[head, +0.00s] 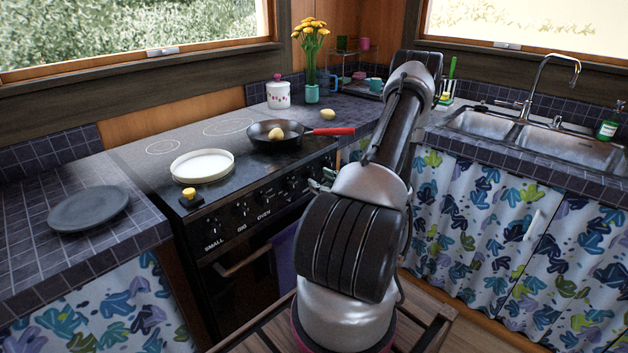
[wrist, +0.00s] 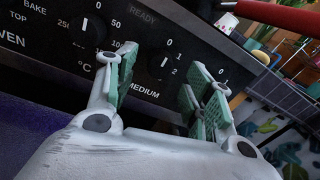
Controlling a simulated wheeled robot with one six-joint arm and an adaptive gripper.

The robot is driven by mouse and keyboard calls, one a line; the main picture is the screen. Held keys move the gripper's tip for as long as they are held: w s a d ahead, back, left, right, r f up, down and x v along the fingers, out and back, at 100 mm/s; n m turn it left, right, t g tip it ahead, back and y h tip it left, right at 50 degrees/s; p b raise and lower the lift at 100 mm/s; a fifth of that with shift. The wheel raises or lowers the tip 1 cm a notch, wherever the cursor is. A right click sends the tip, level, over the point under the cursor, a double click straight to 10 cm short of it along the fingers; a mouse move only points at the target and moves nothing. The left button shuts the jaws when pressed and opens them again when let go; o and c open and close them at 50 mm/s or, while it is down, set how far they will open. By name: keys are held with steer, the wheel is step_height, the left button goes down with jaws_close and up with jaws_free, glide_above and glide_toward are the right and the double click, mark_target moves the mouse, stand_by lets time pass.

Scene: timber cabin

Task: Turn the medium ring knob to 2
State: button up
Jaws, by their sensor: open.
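The medium ring knob (wrist: 160,66) is a dark round knob on the black stove front in the wrist view. In the head view my gripper (head: 318,184) shows partly beside the stove front (head: 240,215); my arm hides the medium knob there.
The oven temperature knob (wrist: 88,32) is close to the left finger. On the stovetop stand a black pan (head: 262,138) with a red handle over the front edge, a white dish (head: 202,165) and a yellow-topped item (head: 190,196). A purple cloth (head: 284,258) hangs below.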

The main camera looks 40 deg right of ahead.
mark_target(314, 177)
steer(key=shift+w, duration=1.7)
steer(key=c, duration=1)
